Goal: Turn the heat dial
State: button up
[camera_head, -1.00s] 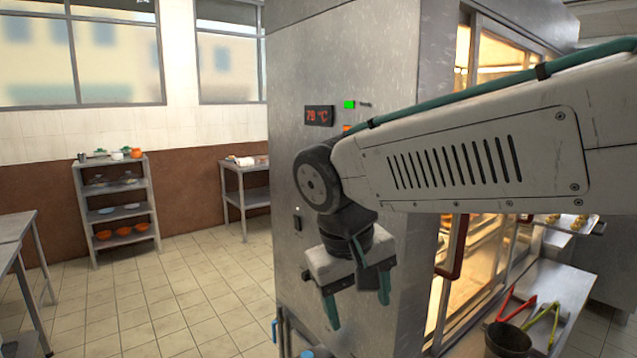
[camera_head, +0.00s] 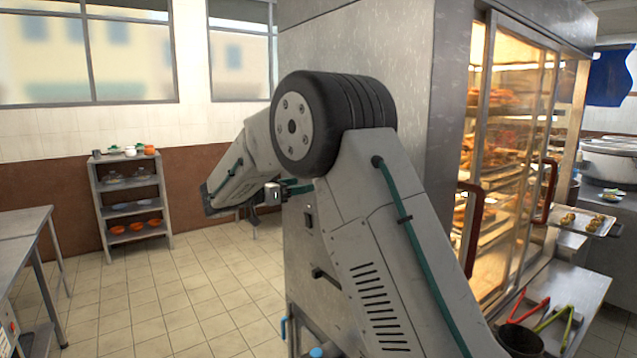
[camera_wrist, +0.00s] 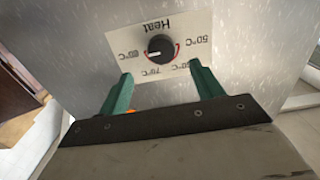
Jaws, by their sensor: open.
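The heat dial (camera_wrist: 160,48) is a round black knob on a white label plate (camera_wrist: 124,42) in the wrist view. The plate shows upside down, with "Heat" and temperature marks around the knob. A pale line on the knob points left, toward a mark that seems to read 80°C. My gripper (camera_wrist: 160,69) is open, its two green fingers either side below the knob in the picture. The knob is not between the fingertips, and I see no contact. In the head view, my arm hides the dial and most of the gripper.
The dial is on the steel side of a tall cabinet (camera_head: 415,60), whose lit glass front (camera_head: 515,130) has red handles. Red and green tongs (camera_head: 540,318) lie on a low bench at right. A shelf rack (camera_head: 131,205) stands at the back left. The tiled floor between is open.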

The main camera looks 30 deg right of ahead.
jog(key=d, duration=0.7)
jog(key=shift+w+d, duration=0.25)
jog(key=shift+d, duration=0.1)
jog(key=c, duration=1)
